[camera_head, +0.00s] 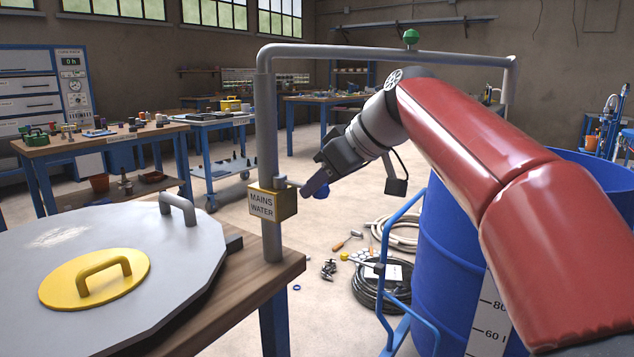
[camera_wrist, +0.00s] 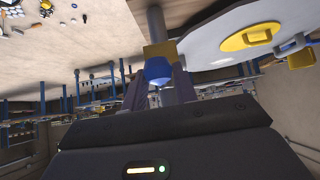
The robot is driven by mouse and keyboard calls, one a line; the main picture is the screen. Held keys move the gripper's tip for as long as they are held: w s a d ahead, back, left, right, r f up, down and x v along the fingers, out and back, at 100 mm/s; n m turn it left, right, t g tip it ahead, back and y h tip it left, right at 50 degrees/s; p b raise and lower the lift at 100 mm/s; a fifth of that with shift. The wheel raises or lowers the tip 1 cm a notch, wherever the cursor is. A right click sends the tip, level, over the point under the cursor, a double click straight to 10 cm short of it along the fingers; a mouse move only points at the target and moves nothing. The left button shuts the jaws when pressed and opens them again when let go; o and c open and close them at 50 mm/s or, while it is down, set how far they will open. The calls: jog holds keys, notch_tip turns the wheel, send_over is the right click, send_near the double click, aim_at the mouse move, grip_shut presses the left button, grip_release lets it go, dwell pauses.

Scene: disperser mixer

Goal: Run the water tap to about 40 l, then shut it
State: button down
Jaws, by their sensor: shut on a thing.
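The water tap is a brass block (camera_head: 272,203) labelled "MAINS WATER" on a grey upright pipe (camera_head: 268,130). My gripper (camera_head: 316,187) is shut on this blue handle, to the right of the block. In the wrist view the blue handle (camera_wrist: 158,70) sits between my two fingers, with the brass block (camera_wrist: 160,50) just beyond. A blue drum (camera_head: 440,265) stands at the right, partly behind my red arm. Its white scale (camera_head: 490,318) shows marks near 80 and 60 l. The water level is hidden.
The pipe arches over to the drum side, with a green ball (camera_head: 411,37) on top. A grey lid (camera_head: 190,245) with a yellow cover (camera_head: 75,285) lies on the wooden bench (camera_head: 262,270). A blue rail (camera_head: 398,240) and coiled hoses (camera_head: 385,285) are on the floor side.

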jog(key=c, duration=1.1)
grip_release()
jog(key=shift+d, duration=0.1)
jog(key=v, duration=0.7)
jog(key=shift+d+r+p, duration=0.2)
jog(key=shift+r+p, duration=0.05)
jog(key=shift+p, duration=0.1)
jog(key=shift+s, duration=0.1)
jog(key=s+d+f+m+h, duration=0.2)
jog(key=s+d+f+m, duration=0.2)
jog(key=s+f, duration=0.3)
jog(key=s+d+f+m+h, duration=0.3)
jog(key=s+d+f, duration=0.3)
jog(key=f, duration=0.7)
jog(key=s+d+f+m+t+h, duration=0.1)
jog(key=s+d+f+m+h, duration=0.1)
jog(key=s+d+f+m, duration=0.3)
jog(key=s+f, duration=0.4)
jog(key=f, duration=0.1)
jog(key=shift+d+f+h, duration=0.2)
jog(key=shift+d+h, duration=0.1)
jog(key=shift+h, duration=0.1)
